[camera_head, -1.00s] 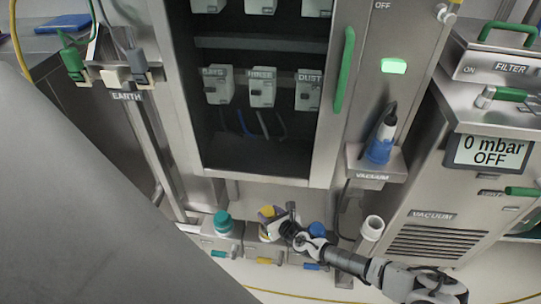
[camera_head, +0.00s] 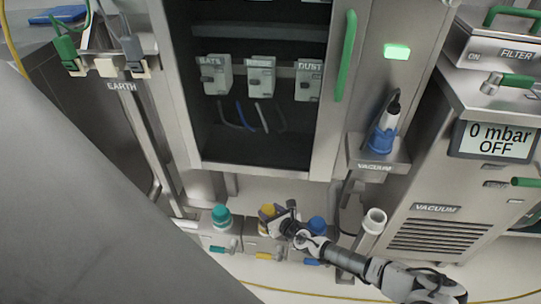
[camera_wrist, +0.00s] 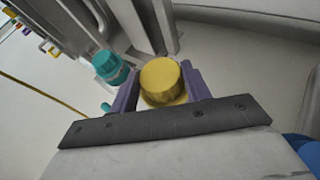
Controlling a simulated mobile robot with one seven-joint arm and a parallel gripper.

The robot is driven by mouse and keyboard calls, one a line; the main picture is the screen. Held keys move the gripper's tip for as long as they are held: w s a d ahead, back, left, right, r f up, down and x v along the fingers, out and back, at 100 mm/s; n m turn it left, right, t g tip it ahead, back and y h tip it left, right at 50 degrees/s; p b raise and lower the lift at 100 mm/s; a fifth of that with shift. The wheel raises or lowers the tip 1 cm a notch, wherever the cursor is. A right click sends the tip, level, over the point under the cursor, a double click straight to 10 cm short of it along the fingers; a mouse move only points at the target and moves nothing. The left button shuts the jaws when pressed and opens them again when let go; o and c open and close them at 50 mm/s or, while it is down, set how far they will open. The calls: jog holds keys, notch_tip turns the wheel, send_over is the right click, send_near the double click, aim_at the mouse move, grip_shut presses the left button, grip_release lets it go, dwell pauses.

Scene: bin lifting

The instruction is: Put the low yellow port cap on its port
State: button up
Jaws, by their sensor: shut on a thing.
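The yellow port cap (camera_head: 267,210) is at the low row of ports, above the middle box with the yellow handle (camera_head: 264,256). My gripper (camera_head: 273,215) is shut on the cap from the right side. In the wrist view the cap (camera_wrist: 162,80) sits between the two purple fingers of my gripper (camera_wrist: 163,86). The port under the cap is hidden, so I cannot tell whether the cap is seated on it.
A teal cap (camera_head: 221,217) stands on the left port and a blue cap (camera_head: 317,225) on the right port, close beside my gripper. A white open pipe (camera_head: 374,220) rises further right. The steel cabinet (camera_head: 262,176) overhangs behind.

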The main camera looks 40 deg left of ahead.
jog(key=shift+f+b, duration=1.05)
jog(key=shift+f, duration=0.05)
jog(key=shift+f, duration=0.15)
jog(key=shift+f+b, duration=0.35)
jog(key=shift+b, duration=0.1)
jog(key=shift+f+b, duration=0.5)
jog(key=shift+f, duration=0.05)
dwell(0.7)
jog(key=o, duration=1.4)
jog(key=shift+o, duration=0.2)
jog(key=p+v, duration=0.1)
jog(key=v, duration=1.2)
jog(key=shift+d+r, duration=0.15)
jog(key=shift+d, duration=0.25)
